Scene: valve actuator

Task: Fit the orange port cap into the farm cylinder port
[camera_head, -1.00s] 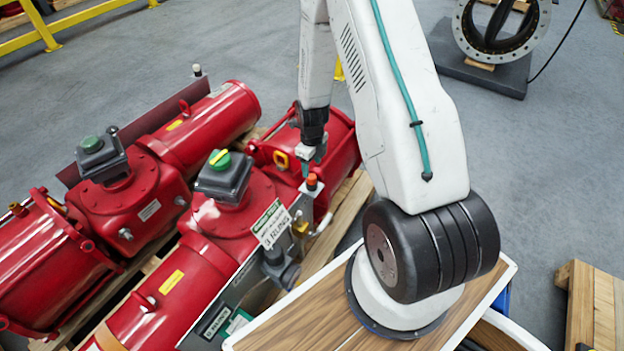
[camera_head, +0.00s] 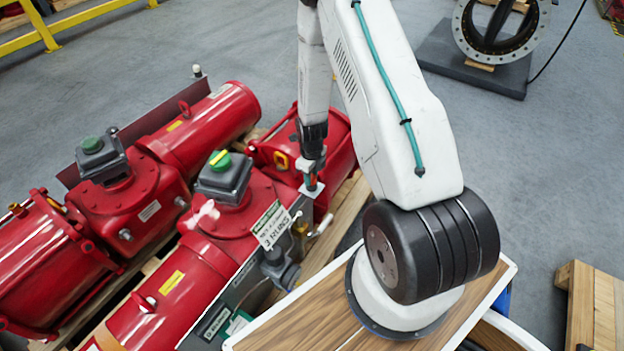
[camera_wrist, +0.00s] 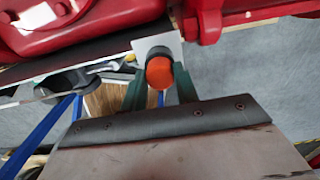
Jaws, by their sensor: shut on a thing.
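The orange port cap (camera_wrist: 159,72) is a rounded orange piece between my gripper's green fingers in the wrist view. A sliver of the cap (camera_head: 311,183) shows below the wrist in the head view. My gripper (camera_head: 313,177) is shut on it, at a small white plate (camera_wrist: 158,47) beside the front red actuator. A dark round shape shows just beyond the cap; I cannot tell whether the cap touches the plate. Red cylinders (camera_head: 172,283) lie on the left. I cannot pick out the farm cylinder port; no open port is clear.
A grey box with a green top (camera_head: 222,175) stands on the front actuator, close left of my gripper. A hanging white tag (camera_head: 271,225) and small fittings (camera_head: 283,268) are below. A wooden pallet (camera_head: 345,207) lies beneath. Grey floor (camera_head: 525,180) is open at right.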

